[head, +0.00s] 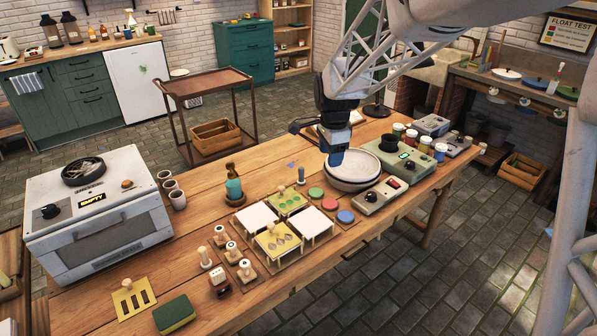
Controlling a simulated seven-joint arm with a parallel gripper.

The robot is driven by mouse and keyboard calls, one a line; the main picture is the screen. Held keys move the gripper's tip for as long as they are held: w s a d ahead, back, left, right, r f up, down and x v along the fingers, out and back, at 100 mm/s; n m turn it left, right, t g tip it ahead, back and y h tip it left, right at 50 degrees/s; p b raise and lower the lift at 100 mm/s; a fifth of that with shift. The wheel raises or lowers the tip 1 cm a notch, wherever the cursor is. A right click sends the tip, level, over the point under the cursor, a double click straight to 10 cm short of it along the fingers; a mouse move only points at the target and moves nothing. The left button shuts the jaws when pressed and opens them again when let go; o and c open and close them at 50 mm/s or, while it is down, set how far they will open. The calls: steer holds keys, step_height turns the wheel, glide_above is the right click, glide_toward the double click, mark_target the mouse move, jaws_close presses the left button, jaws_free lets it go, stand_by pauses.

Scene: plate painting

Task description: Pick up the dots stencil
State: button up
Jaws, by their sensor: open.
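Three small stencil plates show in the head view. A yellow stencil with striped slots (132,299) lies flat at the near left of the table. A yellow stencil with several rounded marks (277,241) lies among white square tiles. A greenish-yellow stencil (286,202) lies just behind it; its marks look like small spots. I cannot tell for sure which of these two is the dots stencil.
White tiles on stands (256,218) surround the two stencils. Wooden-handled stamps (231,250) stand to their left, and a teal bottle (234,188) behind. Coloured round pads (330,204) lie to the right. A white kiln (100,213) fills the table's left end.

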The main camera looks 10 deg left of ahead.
steer(key=w+a+f+m, duration=0.3)
steer(key=w+a+f, duration=0.4)
steer(key=a, duration=0.1)
steer(key=m, duration=0.3)
glide_above(281, 187)
steer(key=shift+g, duration=0.4)
step_height(281, 187, down, 9)
steer(key=shift+w+a+f, duration=0.1)
steer(key=shift+a+f, duration=0.05)
steer(key=shift+f, duration=0.05)
steer(key=shift+f, duration=1.35)
steer(key=shift+f, duration=2.6)
steer(key=c, duration=1)
